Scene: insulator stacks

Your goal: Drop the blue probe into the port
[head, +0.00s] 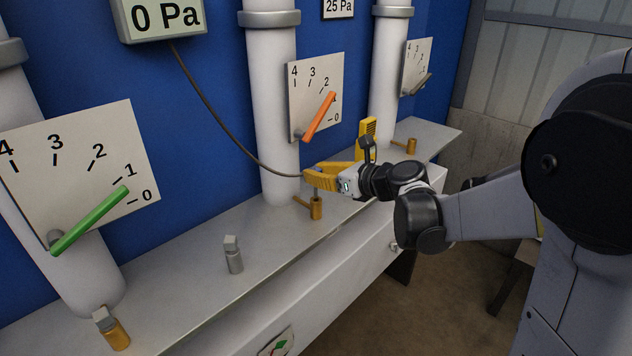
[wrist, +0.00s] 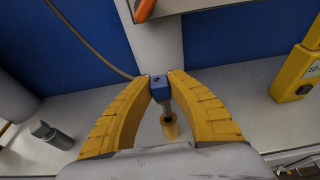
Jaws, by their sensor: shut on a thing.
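The blue probe (wrist: 160,87) is a small blue block with a thin metal tip pointing down. My gripper (wrist: 160,82) has two yellow fingers shut on its sides. A brown cable runs from the probe to the 0 Pa display. The brass port (wrist: 170,125) is right below the probe, and the metal tip meets its top; I cannot tell whether the tip is inside. In the head view my gripper (head: 312,176) is just above this brass port (head: 316,207), which stands on the ledge by the middle white pipe. Its fingers mostly hide the probe there.
A grey capped fitting (head: 234,254) stands on the ledge (head: 190,285) to the left. Brass fittings stand at front left (head: 115,330) and far right (head: 411,146). Gauges with green (head: 90,220) and orange (head: 320,117) levers hang behind. A yellow device (wrist: 300,72) is at right.

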